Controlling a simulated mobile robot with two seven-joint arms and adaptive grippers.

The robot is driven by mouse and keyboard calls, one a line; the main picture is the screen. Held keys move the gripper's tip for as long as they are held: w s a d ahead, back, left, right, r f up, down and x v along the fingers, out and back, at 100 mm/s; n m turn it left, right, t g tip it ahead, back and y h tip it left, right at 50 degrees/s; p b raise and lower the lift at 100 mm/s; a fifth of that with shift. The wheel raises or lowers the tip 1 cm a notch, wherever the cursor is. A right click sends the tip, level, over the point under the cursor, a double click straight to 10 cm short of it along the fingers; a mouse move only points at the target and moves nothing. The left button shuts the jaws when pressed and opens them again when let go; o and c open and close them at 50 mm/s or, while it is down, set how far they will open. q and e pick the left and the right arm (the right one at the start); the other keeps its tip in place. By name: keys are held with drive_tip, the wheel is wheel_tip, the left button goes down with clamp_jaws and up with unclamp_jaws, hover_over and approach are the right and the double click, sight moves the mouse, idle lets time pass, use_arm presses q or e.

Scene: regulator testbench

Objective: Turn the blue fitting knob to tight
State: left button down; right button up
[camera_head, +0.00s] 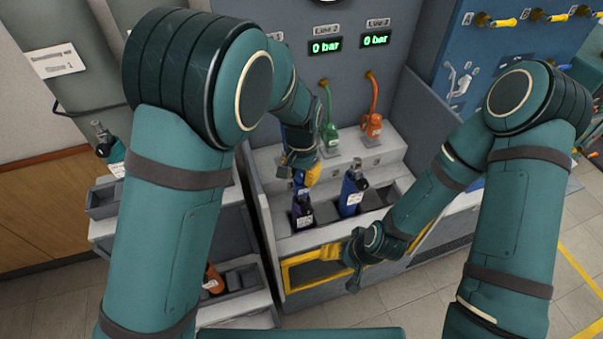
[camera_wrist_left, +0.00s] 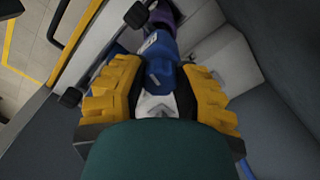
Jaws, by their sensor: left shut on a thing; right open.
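The blue fitting knob (camera_wrist_left: 160,75) sits between the yellow fingers of my left gripper (camera_wrist_left: 160,92) in the left wrist view. The gripper is shut on it, with a finger on each side. In the head view my left gripper (camera_head: 307,174) is above a dark purple-blue regulator (camera_head: 303,212) in the bench tray, and the knob is mostly hidden by the gripper. A purple part (camera_wrist_left: 162,14) shows beyond the knob in the wrist view. My right gripper (camera_head: 345,266) is open and empty, low in front of the bench, apart from the regulators.
A second blue regulator (camera_head: 351,192) stands just right of my left gripper. Green (camera_head: 331,135) and red (camera_head: 372,126) fittings with hoses are behind. The displays (camera_head: 325,46) read 0 bar. A yellow-framed drawer front (camera_head: 300,274) is below the tray.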

use_arm(q)
drive_tip(key=m, duration=0.5)
drive_tip(key=shift+m, duration=0.3)
drive_tip(key=m, duration=0.5)
drive_tip(key=shift+a, duration=0.1)
drive_tip(key=m, duration=0.4)
drive_tip(key=shift+m+p, duration=0.35)
drive_tip(key=shift+m, duration=0.05)
drive_tip(key=m+p, duration=0.1)
drive_tip(key=m, duration=0.4)
drive_tip(key=shift+m+p, duration=0.3)
drive_tip(key=shift+p, duration=0.05)
drive_tip(key=c, duration=0.6)
unclamp_jaws()
